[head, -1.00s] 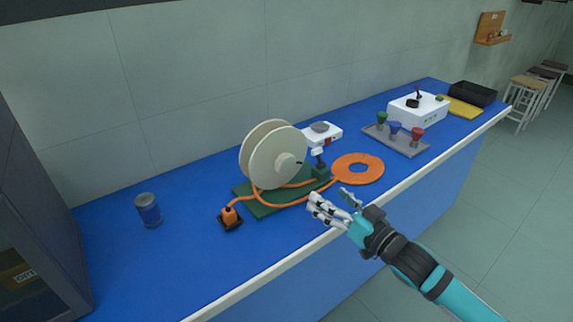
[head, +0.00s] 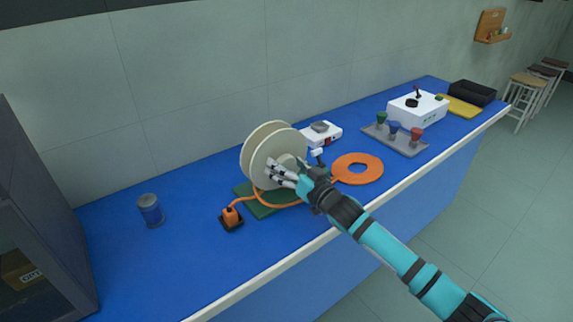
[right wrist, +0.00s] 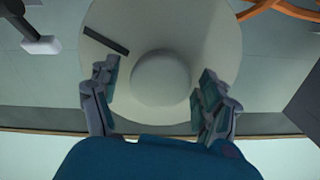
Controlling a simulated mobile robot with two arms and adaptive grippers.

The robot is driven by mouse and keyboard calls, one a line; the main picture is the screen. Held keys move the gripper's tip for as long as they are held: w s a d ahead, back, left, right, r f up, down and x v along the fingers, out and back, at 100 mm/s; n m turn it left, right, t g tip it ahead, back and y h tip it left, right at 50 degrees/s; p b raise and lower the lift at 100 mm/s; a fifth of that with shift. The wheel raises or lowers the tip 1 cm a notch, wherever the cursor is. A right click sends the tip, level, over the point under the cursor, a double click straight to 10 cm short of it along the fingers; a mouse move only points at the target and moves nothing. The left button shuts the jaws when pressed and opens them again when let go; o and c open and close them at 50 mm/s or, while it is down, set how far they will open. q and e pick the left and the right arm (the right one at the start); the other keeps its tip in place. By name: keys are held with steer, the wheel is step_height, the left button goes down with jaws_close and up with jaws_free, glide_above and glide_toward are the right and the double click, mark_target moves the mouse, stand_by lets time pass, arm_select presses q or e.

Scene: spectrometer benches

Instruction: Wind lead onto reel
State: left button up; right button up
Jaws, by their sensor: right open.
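A cream reel (head: 262,160) stands upright on a green base (head: 270,208) on the blue bench. Its flange fills the right wrist view (right wrist: 205,35), with a round hub (right wrist: 160,80) in the middle and a dark slot at upper left. My right gripper (head: 273,172) is open at the front face of the reel; in the right wrist view its fingers (right wrist: 158,105) lie either side of the hub. Orange lead (head: 268,203) runs from an orange plug on a black block (head: 231,217) past the reel to a flat orange coil (head: 358,168). My left gripper is not in view.
Behind the reel is a small white device (head: 322,133). To the right are a grey tray (head: 402,148) with coloured knobs, a white box (head: 422,106) and a black bin (head: 473,92). The front left bench is clear.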

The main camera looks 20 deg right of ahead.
steer(key=shift+w, duration=0.15)
steer(key=shift+c, duration=0.3)
steer(key=shift+a, duration=0.1)
jaws_close()
